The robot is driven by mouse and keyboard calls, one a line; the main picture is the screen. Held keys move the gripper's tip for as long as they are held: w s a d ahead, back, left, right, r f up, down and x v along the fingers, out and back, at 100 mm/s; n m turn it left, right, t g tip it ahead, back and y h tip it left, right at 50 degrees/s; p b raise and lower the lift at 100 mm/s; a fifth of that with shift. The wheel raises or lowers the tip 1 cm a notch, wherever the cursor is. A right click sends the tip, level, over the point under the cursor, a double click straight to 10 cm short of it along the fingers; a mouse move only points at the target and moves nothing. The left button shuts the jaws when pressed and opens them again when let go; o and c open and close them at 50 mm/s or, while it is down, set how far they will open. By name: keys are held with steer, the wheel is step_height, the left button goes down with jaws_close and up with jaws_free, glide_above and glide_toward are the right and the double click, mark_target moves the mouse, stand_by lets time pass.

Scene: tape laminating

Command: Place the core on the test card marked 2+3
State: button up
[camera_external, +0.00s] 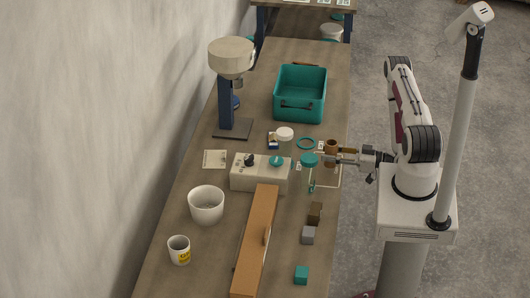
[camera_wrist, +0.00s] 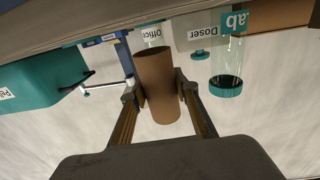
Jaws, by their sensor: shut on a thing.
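The core, a brown cardboard tube (camera_external: 331,146), is held at the end of my gripper (camera_external: 336,153) near the right edge of the table. Small white cards or labels show beside the core (camera_external: 321,145) and near the teal-lidded jar (camera_external: 299,166), too small to read. I cannot make out a card marked 2+3.
The teal-lidded glass jar (camera_external: 309,172) stands close left of my gripper. A teal ring (camera_external: 306,143), white-lidded jar (camera_external: 285,140), beige device (camera_external: 260,173) and teal bin (camera_external: 300,92) are nearby. Brown, grey and teal blocks (camera_external: 302,275) lie along the front right edge.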

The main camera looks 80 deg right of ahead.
steer(key=shift+w+d, duration=0.1)
steer(key=shift+w, duration=1.45)
steer(key=shift+w, duration=0.15)
steer(key=shift+w, duration=0.7)
steer(key=shift+f, duration=1.55)
steer(key=shift+f, duration=0.1)
steer(key=o, duration=1.1)
steer(key=shift+c, duration=0.2)
steer(key=shift+f, duration=0.1)
steer(key=shift+s, duration=0.15)
